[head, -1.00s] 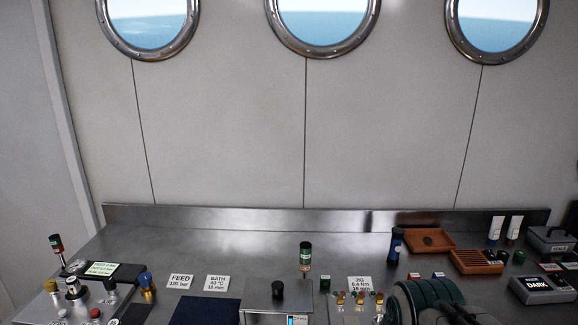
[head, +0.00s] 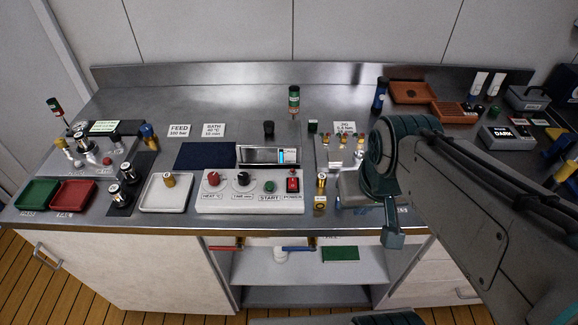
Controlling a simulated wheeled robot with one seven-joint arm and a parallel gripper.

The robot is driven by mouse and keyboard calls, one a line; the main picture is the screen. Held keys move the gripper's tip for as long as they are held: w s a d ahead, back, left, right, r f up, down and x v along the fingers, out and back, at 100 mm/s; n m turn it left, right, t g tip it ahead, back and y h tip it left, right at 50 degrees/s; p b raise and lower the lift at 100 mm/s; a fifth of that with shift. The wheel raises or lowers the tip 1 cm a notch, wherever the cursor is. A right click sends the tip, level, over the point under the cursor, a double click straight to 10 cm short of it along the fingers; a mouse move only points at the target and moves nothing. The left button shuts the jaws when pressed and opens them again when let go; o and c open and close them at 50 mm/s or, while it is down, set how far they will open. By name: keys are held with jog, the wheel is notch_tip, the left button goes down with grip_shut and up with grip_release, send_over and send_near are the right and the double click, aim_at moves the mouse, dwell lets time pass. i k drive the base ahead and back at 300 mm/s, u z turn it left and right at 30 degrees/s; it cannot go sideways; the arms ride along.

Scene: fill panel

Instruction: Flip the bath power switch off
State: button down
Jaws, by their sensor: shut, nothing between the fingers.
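The bath control panel (head: 250,205) is a pale box at the front middle of the bench in the head view. Its power switch (head: 293,184) is a red rocker in a dark frame at the right end, above the POWER label. The rocker shows bright red; its tilt is too small to tell. My gripper (head: 393,239) appears as a small dark teal end hanging below my arm by the bench's front edge, right of the panel and apart from the switch. It is shut and empty; its fingers are not clearly seen.
A red knob (head: 214,179), a black knob (head: 243,179) and a green start button (head: 269,187) share the panel. The steel bath (head: 258,154) stands behind. A brass fitting (head: 321,183) stands just right of the switch. A white tray (head: 152,205) lies left.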

aim_at(293, 182)
jog(key=z, duration=0.05)
jog(key=k, duration=1.1)
jog(key=u, duration=0.65)
jog(key=i, duration=1.4)
jog(key=z, duration=0.7)
